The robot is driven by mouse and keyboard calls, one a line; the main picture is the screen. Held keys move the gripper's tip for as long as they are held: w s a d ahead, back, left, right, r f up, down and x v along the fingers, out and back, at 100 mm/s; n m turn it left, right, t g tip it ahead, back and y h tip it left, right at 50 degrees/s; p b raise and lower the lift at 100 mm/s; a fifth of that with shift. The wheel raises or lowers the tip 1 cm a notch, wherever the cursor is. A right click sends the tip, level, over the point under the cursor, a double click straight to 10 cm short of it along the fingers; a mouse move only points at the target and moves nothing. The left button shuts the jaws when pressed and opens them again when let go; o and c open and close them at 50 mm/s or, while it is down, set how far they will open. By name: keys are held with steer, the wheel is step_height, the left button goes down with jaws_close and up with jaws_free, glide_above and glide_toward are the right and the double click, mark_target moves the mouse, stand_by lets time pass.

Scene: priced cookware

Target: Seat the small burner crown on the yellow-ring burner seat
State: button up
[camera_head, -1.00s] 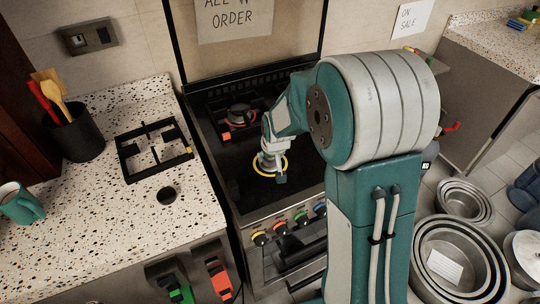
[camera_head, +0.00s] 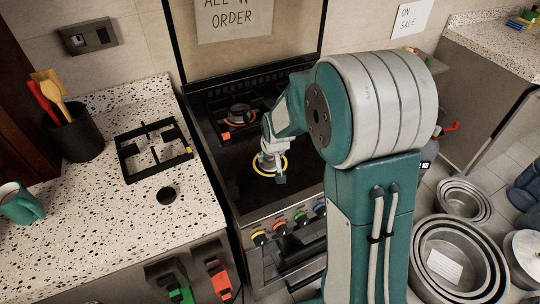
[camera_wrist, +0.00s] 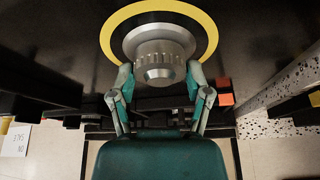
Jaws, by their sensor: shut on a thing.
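The small burner crown (camera_wrist: 160,55) is a silver, stepped round piece with a ribbed side. My gripper (camera_wrist: 160,74) is shut on it, with one finger on each side. The yellow-ring burner seat (camera_wrist: 108,38) lies behind the crown in the wrist view, its yellow ring showing around the top and sides. In the head view, the yellow ring (camera_head: 285,164) surrounds the silver parts at my gripper (camera_head: 272,168) on the front of the black cooktop. The crown's underside is hidden, so I cannot tell whether it touches the seat.
A red-ring burner (camera_head: 239,117) with a dark cap and grate stands behind on the cooktop. A loose grate (camera_head: 135,152) and a dark disc (camera_head: 166,196) lie on the speckled counter at left. Coloured knobs (camera_head: 281,229) line the stove front. Nested pans (camera_head: 425,270) are on the floor.

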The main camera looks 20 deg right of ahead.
steer(key=shift+f, duration=0.15)
steer(key=o, duration=1.2)
steer(key=v, duration=1.1)
steer(key=shift+s+r, duration=0.15)
steer(key=shift+r, duration=0.25)
